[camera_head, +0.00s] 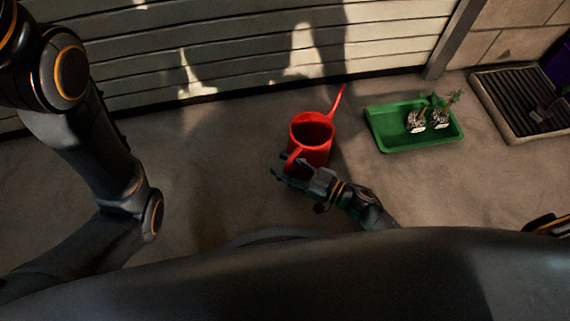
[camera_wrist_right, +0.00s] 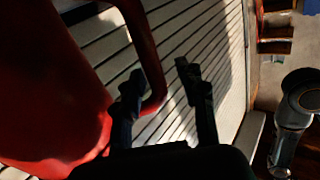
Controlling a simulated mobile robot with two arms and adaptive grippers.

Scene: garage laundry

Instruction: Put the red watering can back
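The red watering can (camera_head: 311,134) stands upright on the concrete floor in the head view, its spout pointing up to the right and its handle toward me. My right gripper (camera_head: 283,167) is low at the can's near side, by the handle. In the right wrist view, the can's red body (camera_wrist_right: 45,95) fills the left side. The two fingers of my right gripper (camera_wrist_right: 163,82) are spread apart there, with part of the curved red handle (camera_wrist_right: 150,50) showing between them, closer to the left finger. My left arm shows at the left of the head view; its gripper is out of view.
A green tray (camera_head: 390,140) with small potted plants (camera_head: 428,119) lies on the floor right of the can. A black ribbed tray (camera_head: 520,98) is farther right. A slatted shutter door (camera_head: 230,50) stands behind the can. The floor left of the can is clear.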

